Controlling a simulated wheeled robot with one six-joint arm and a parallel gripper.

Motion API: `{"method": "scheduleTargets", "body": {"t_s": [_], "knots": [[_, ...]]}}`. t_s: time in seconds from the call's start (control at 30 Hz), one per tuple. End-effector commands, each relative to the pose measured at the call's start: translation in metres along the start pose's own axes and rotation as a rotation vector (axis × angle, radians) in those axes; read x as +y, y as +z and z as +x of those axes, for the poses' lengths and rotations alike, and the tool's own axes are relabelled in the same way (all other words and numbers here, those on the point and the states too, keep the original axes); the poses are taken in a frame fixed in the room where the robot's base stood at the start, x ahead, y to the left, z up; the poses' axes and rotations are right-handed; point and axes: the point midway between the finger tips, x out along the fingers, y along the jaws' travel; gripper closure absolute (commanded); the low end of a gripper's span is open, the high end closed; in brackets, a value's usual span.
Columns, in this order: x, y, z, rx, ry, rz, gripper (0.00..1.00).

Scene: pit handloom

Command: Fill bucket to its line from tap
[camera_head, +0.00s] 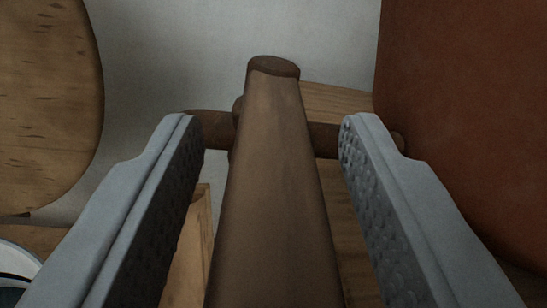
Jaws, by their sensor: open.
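My gripper (272,120) is open, with its two grey studded fingers spread wide. A brown bar (272,200) with a flat, rounded end runs up the middle between the fingers, with a gap on each side. A darker brown crosspiece (216,130) lies behind it, near the fingertips, and reaches out to both sides. I cannot tell whether these brown pieces belong to the tap. A curved white rim with a dark inside (15,268) is cut off at the lower left edge. I cannot tell whether it is the bucket. No fill line or water shows.
A large rounded wooden piece (45,105) stands at the left. A big reddish-brown surface (465,100) fills the right side. A pale wooden block (188,255) and wooden boards (342,103) lie behind the bar. A plain grey wall (190,50) is at the back.

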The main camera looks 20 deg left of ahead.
Motion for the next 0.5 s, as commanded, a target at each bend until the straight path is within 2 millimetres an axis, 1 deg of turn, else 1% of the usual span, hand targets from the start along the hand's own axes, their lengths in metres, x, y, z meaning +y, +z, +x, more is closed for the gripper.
{"method": "scheduleTargets", "body": {"t_s": [0.17, 0.5], "knots": [[0.0, -0.001, -0.025, 0.001, 0.002, 0.0, 0.56], [0.001, -0.001, -0.093, 0.0, 0.003, -0.001, 0.56]]}}
